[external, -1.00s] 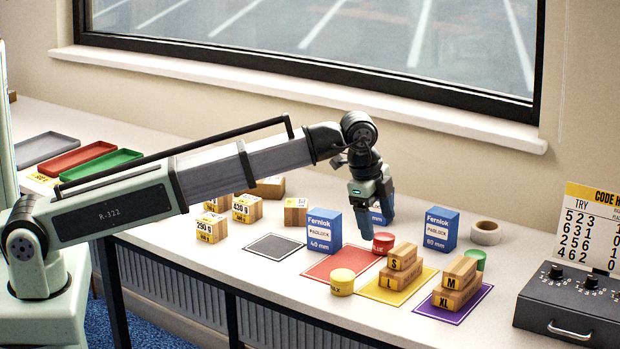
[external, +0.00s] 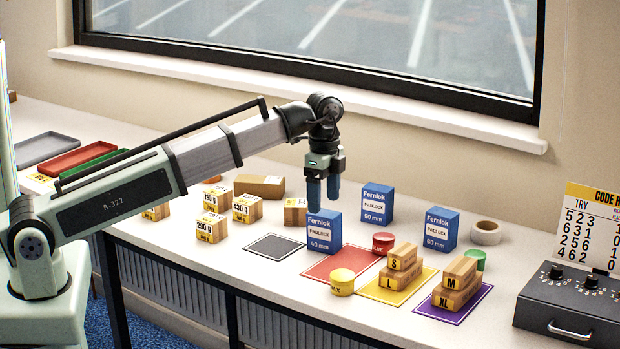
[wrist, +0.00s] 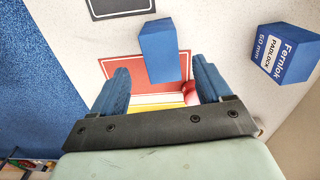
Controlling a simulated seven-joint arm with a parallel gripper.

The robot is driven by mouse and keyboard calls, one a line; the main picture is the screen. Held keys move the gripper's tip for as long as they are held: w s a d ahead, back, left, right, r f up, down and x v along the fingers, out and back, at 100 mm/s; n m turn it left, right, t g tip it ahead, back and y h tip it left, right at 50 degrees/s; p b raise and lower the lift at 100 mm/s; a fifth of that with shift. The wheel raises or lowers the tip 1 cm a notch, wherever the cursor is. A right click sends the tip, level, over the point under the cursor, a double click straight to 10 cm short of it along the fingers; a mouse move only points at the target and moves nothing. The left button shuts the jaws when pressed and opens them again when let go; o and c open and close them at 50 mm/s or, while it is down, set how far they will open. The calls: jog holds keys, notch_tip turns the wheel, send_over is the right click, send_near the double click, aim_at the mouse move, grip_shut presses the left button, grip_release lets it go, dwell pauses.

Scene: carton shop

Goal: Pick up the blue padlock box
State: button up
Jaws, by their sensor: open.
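Three blue padlock boxes stand on the table: a 40 mm box (external: 322,234), a 50 mm box (external: 377,205) and a 60 mm box (external: 440,231). My gripper (external: 323,207) is open and empty, pointing down close above the 40 mm box. In the wrist view, the plain blue top of the 40 mm box (wrist: 158,45) shows just beyond the gap between my fingertips (wrist: 160,72). The 50 mm box (wrist: 287,54) is off to the right there.
A red mat (external: 325,272), red tub (external: 383,243) and yellow tub (external: 342,282) lie near the 40 mm box. A black mat (external: 274,247) is bare.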

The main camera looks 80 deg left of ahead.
aim_at(324, 227)
jog(key=shift+w+a+f, duration=0.1)
jog(key=shift+f, duration=4.1)
jog(key=shift+c, duration=0.3)
jog(key=c, duration=1.1)
